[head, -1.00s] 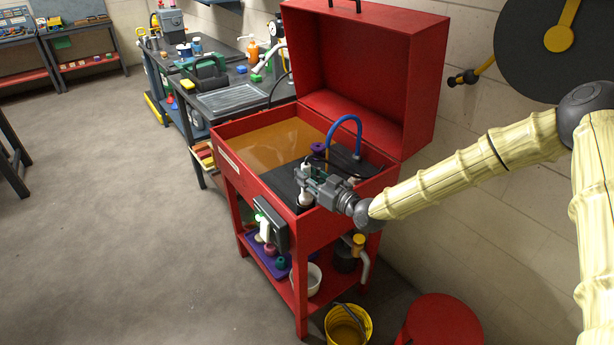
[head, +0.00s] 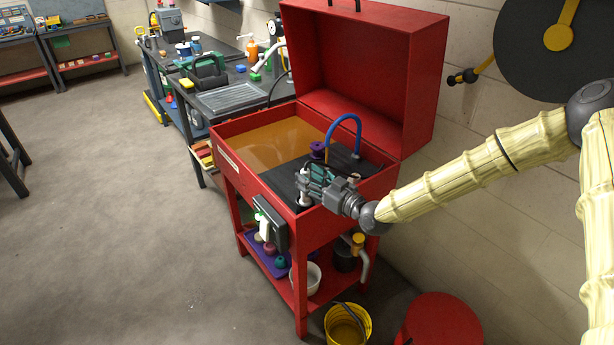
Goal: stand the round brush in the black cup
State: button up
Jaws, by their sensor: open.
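My gripper (head: 308,182) is low over the black shelf (head: 282,180) of the open red parts washer, near its front right. It is open, with teal parts of its fingers showing. A small pale upright piece (head: 305,198), which looks like part of the round brush, shows just below and between the fingers. The gripper hides much of it. A dark patch at its foot may be the black cup, but it blends into the black shelf. I cannot tell whether the brush is inside the cup or beside it.
A purple piece (head: 317,149) and a blue curved hose (head: 345,125) stand behind my gripper. The washer's red lid (head: 365,65) is up at the back. Amber liquid (head: 270,145) lies to the left. A yellow bucket (head: 348,325) and a red stool (head: 440,320) are on the floor.

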jog(key=v, duration=1)
dwell(0.6)
jog(key=s+f+m+g+h, duration=0.3)
jog(key=s+f, duration=0.6)
jog(key=f, duration=0.3)
jog(key=s+f+m+g+h, duration=0.2)
jog(key=s+f+g+h, duration=0.1)
jog(key=s+f, duration=0.65)
jog(key=s+d+f+m+g+h, duration=0.1)
jog(key=s+d+f+g+h, duration=0.1)
jog(key=s, duration=0.6)
jog(key=s+d+f+m+g+h, duration=0.2)
jog(key=s+d+f, duration=0.3)
jog(key=s+d, duration=0.2)
jog(key=s+d+f+m+g+h, duration=0.1)
jog(key=s+d+f, duration=0.3)
jog(key=s, duration=0.5)
jog(key=shift+s+d+f+g+h, duration=0.15)
jog(key=shift+s+d+g+h, duration=0.1)
jog(key=shift+d+g+h, duration=0.5)
jog(key=shift+a, duration=0.25)
